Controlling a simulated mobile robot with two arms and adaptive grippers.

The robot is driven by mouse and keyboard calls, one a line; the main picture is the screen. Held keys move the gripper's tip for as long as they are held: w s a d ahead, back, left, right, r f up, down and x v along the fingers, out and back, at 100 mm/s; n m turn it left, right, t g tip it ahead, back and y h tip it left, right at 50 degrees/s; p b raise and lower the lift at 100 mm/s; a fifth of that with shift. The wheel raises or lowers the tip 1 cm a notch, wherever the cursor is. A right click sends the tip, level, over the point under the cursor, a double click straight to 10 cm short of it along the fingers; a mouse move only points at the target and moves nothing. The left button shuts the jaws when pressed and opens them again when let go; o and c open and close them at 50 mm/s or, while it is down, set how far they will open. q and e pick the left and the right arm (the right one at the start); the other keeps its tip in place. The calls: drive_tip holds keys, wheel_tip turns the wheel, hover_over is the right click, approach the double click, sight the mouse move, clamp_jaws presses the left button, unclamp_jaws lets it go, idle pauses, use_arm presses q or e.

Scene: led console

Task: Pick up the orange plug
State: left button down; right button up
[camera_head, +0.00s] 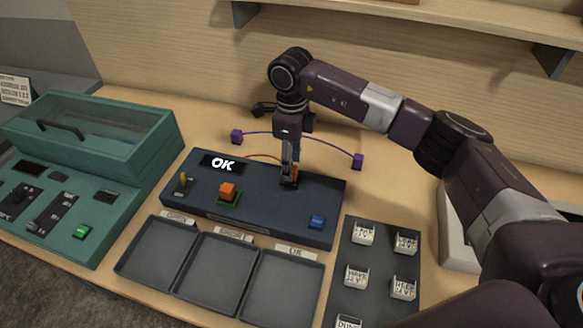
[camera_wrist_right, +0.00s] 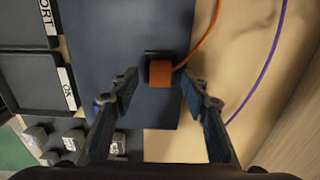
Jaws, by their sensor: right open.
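The orange plug (camera_wrist_right: 160,73) is a small block with an orange cable (camera_wrist_right: 206,38) in the right wrist view. It sits at a dark slot near the edge of the dark blue console (camera_wrist_right: 110,35). My right gripper (camera_wrist_right: 159,82) is open, with one finger on each side of the plug and gaps between. In the head view my right gripper (camera_head: 290,180) points down at the right part of the console (camera_head: 270,205) and hides the plug. The orange cable (camera_head: 263,156) shows behind it. My left gripper is out of view.
Black trays (camera_head: 213,272) and a dark panel of labelled cubes (camera_head: 375,258) stand in front. A green case (camera_head: 150,150) is left.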

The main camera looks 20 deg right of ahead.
drive_tip(key=shift+f, duration=0.9)
drive_tip(key=c, duration=0.6)
clamp_jaws()
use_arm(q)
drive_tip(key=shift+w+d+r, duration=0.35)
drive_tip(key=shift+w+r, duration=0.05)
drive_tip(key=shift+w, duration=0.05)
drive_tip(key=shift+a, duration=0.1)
